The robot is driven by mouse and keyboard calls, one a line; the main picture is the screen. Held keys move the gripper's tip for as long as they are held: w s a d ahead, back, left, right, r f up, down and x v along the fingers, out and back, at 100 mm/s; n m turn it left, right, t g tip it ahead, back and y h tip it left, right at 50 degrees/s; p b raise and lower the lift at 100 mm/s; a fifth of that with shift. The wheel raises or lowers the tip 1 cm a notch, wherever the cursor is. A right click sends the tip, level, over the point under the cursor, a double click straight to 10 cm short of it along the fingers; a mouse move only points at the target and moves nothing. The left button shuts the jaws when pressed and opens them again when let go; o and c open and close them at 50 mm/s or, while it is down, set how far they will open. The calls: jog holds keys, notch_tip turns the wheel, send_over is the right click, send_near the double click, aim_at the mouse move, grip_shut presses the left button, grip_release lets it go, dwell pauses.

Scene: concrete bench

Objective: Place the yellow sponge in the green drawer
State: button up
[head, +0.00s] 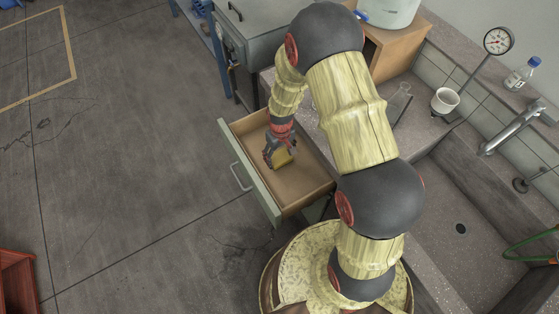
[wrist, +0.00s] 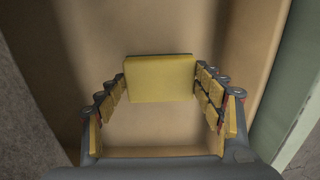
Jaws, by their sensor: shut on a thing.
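The yellow sponge (head: 281,158) is held between the fingers of my gripper (head: 279,150), which is shut on it. In the wrist view the sponge (wrist: 160,79) sits between the two fingertips of my gripper (wrist: 161,82), with a dark layer along its far edge. The green drawer (head: 245,172) is pulled open, with a pale green front and a bare tan inside. The sponge is over or inside the open drawer. I cannot tell whether it touches the drawer floor (wrist: 150,125).
The drawer handle (head: 238,178) faces the open floor (head: 120,160) at left. A grey metal box (head: 255,30) stands behind the drawer.

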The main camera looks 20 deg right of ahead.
aim_at(279, 159)
jog(key=shift+w+f, duration=0.6)
jog(key=shift+f, duration=0.15)
jog(key=shift+w+f+b, duration=0.15)
jog(key=shift+f+b, duration=0.6)
jog(key=shift+f, duration=0.75)
jog(key=shift+f, duration=0.15)
jog(key=o, duration=1.3)
